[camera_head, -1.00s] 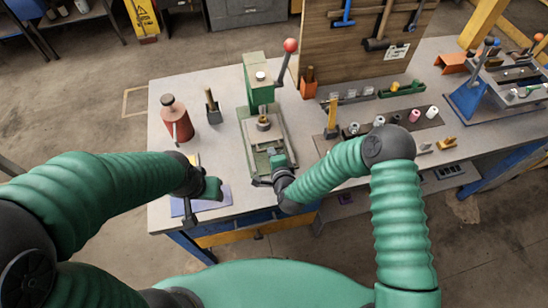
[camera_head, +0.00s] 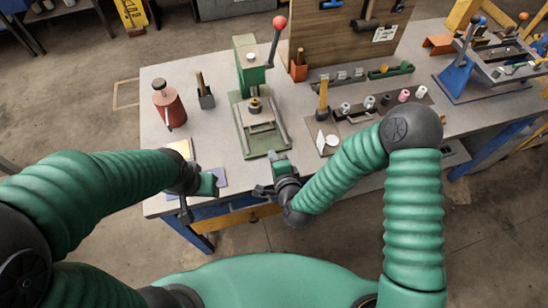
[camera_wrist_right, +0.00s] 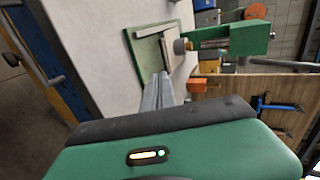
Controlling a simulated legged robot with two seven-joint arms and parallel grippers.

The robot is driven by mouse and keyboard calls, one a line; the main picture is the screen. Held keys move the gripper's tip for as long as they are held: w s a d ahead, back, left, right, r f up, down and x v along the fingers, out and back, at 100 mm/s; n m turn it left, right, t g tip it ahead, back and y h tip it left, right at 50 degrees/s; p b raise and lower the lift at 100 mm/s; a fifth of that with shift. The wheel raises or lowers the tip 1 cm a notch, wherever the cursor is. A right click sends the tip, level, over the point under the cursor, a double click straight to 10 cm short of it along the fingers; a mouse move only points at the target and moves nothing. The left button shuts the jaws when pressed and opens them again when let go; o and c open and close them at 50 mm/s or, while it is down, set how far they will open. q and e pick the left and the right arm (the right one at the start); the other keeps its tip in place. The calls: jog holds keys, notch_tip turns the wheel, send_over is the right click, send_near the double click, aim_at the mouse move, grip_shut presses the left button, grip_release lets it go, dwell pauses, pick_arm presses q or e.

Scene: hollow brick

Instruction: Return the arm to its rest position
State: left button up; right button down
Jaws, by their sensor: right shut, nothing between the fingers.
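My right gripper (camera_head: 279,158) is just in front of the green press base (camera_head: 258,140), over the bench's front edge in the head view. Its grey fingers (camera_wrist_right: 158,92) are together and empty in the right wrist view, pointing toward the green base plate. My right arm (camera_head: 412,215) bends at a dark elbow on the right side. My left gripper (camera_head: 208,185) is near the bench's front left corner, above a bluish pad; its fingers are too small to judge.
The workbench (camera_head: 205,130) carries a red canister (camera_head: 168,105), a green press (camera_head: 250,62) with a red-knobbed lever, a hammer (camera_head: 322,102), spools and a blue-footed fixture (camera_head: 455,78). A tool board (camera_head: 345,45) stands behind. Floor is free in front of the bench.

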jog(key=s+d+r+n+g+h, duration=0.2)
jog(key=s+d+n, duration=0.5)
jog(key=d, duration=0.4)
jog(key=s+d+r+n+g+h, duration=0.1)
jog(key=s+d+r+n+g, duration=0.4)
jog(key=d, duration=0.6)
jog(key=s+n+g, duration=0.2)
jog(key=s, duration=0.1)
jog(key=shift+s+d+r+h, duration=0.2)
jog(key=shift+d+r+h, duration=0.1)
jog(key=shift+h, duration=0.1)
